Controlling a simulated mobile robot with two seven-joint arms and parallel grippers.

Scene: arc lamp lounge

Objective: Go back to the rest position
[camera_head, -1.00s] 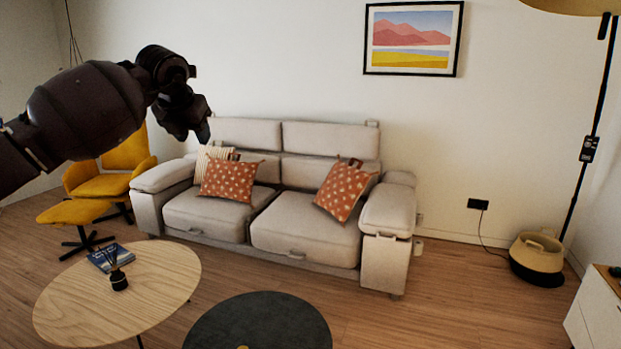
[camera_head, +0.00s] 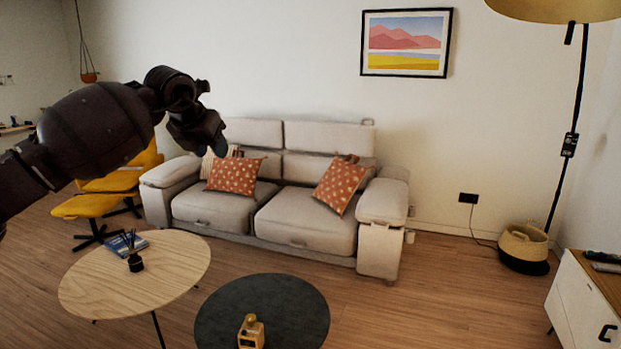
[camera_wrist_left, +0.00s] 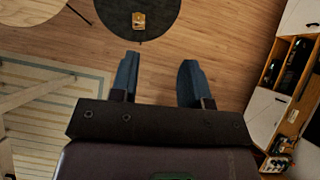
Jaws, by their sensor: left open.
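My left gripper (camera_head: 216,146) is raised in the air at the upper left of the head view, in front of the wall and the sofa's left back. In the left wrist view my left gripper (camera_wrist_left: 158,75) shows two blue fingers spread apart with only floor seen between them. It is open, empty and touches nothing. My right gripper is in neither view.
A round wooden table (camera_head: 92,291) holds a book and a dark reed diffuser. A dark round table (camera_head: 285,300) bears a small yellow object (camera_head: 251,331). The beige sofa (camera_head: 300,222) stands behind. A white cabinet (camera_head: 580,304) is at right. Wood floor lies clear between.

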